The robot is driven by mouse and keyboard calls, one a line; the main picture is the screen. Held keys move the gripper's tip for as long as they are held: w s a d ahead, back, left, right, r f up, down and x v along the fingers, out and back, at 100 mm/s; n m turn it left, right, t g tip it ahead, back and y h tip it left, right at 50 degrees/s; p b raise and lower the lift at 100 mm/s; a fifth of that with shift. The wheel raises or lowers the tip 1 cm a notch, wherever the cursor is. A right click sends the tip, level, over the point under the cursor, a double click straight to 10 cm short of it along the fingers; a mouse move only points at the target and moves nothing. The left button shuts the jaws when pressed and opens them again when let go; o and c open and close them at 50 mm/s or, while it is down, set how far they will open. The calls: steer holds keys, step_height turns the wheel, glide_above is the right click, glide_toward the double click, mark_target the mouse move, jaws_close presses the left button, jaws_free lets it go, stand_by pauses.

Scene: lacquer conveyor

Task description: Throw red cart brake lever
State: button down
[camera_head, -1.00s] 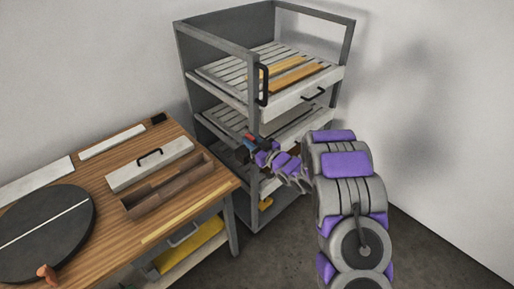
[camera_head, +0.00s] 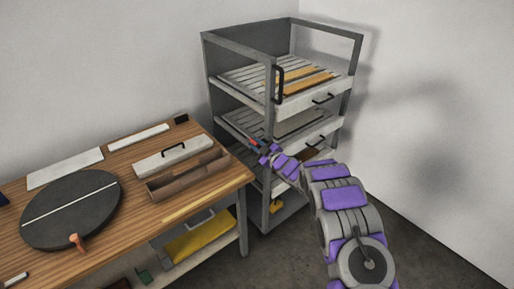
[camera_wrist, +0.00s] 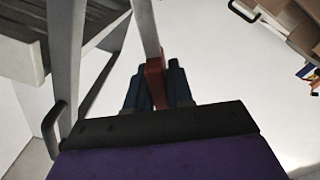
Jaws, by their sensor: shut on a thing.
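The grey shelf cart (camera_head: 234,52) stands against the back wall. My gripper (camera_head: 260,146) is at the cart's near corner post, about middle shelf height, at the end of my purple-and-grey arm. A small red piece, the brake lever (camera_head: 254,142), shows at its tip. In the wrist view, the red lever end (camera_wrist: 155,82) sits between the two dark blue fingers of my gripper (camera_wrist: 157,88), which are shut on it. A pale bar rises from the red part. The lever's pivot cannot be made out.
A wooden workbench (camera_head: 100,250) stands left of the cart, holding a black turntable (camera_head: 60,225), a brown open tray (camera_head: 190,178) and a white lidded box (camera_head: 172,157). A yellow item (camera_head: 200,240) lies below. Black handles (camera_head: 279,83) stick out from the cart. Floor to the right is clear.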

steer(key=shift+a+f, duration=0.1)
steer(key=shift+f, duration=0.15)
steer(key=c, duration=1.4)
jaws_free()
steer(key=shift+s, duration=0.1)
steer(key=o, duration=0.3)
steer(key=shift+r, duration=0.1)
steer(key=p+v, duration=0.3)
steer(key=v, duration=1.4)
steer(key=shift+d, duration=0.2)
